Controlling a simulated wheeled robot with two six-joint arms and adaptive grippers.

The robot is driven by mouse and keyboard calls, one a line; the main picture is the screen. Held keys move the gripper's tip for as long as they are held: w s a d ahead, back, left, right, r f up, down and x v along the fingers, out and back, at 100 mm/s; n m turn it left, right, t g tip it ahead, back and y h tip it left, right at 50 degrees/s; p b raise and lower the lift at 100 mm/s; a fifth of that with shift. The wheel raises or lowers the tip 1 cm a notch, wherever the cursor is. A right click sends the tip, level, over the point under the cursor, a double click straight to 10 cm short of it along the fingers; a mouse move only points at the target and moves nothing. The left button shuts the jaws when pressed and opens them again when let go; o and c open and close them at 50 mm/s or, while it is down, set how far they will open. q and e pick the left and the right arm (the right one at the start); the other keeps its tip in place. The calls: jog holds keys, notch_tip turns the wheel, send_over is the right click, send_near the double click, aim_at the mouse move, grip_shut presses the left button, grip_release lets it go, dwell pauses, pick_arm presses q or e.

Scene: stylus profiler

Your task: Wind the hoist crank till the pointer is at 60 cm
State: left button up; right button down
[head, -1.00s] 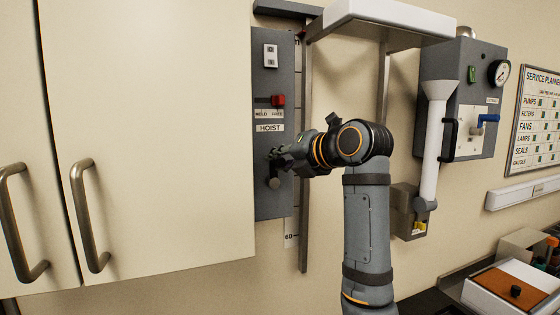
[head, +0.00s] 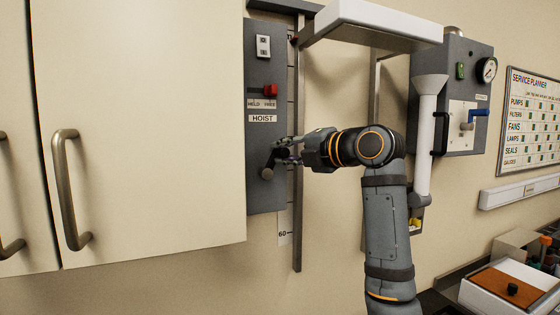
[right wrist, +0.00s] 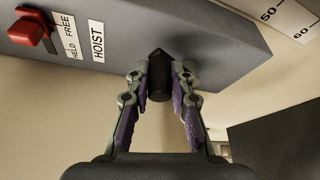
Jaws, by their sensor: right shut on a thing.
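The grey hoist panel (head: 257,195) is on the wall beside the cupboard. Its crank (head: 267,174) is low on the panel, the arm slanting up and right from the hub. My right gripper (head: 281,154) is shut on the crank's handle; the dark handle (right wrist: 160,78) shows between the fingers in the right wrist view. A scale strip (head: 284,222) runs behind the panel, with 60 near its bottom; 50 and 60 show in the wrist view. A small red mark (head: 293,40) near the scale's top may be the pointer; its reading is illegible. My left gripper is out of view.
A red lever (head: 270,90) sits at the FREE end of its slot. A white hood (head: 370,25) hangs above my right arm. Cupboard doors (head: 140,130) stand close on the left. A gauge box (head: 480,70) is at right.

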jog(key=shift+w+d+f+m+b, duration=0.1)
jog(key=shift+d+f+m+b, duration=0.25)
jog(key=shift+m+b, duration=0.3)
jog(key=shift+r+t+y, duration=0.1)
jog(key=shift+t+y, duration=0.2)
jog(key=c, duration=1.4)
grip_release()
jog(key=shift+c, duration=0.2)
jog(key=shift+o, duration=1.4)
jog(key=shift+w, duration=0.2)
jog(key=v, duration=1.2)
